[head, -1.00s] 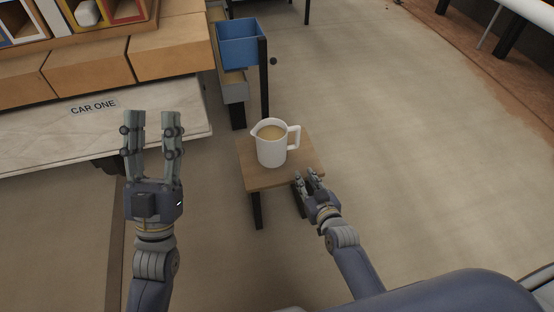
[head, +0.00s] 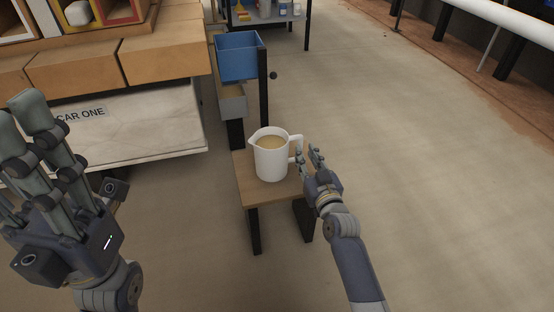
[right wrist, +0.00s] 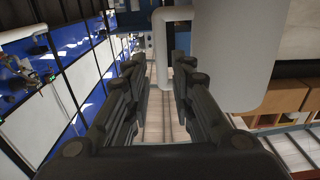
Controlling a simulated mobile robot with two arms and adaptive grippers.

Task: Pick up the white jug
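The white jug (head: 271,160) stands upright on a small wooden stool (head: 257,194) and holds a tan liquid. Its handle is on the right side. My right gripper (head: 308,154) is open beside the handle, with its fingertips close to it. In the right wrist view the white jug (right wrist: 238,50) fills the upper right, and its handle (right wrist: 162,55) shows between the spread fingers of my right gripper (right wrist: 160,85). Whether they touch it I cannot tell. My left gripper (head: 22,118) is empty and open at the left edge, far from the jug.
A blue bin (head: 238,58) on a dark post stands behind the stool. A workbench with wooden drawers (head: 125,62) and a white panel marked "CAR ONE" (head: 140,118) lies to the left. The floor (head: 430,170) to the right is clear.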

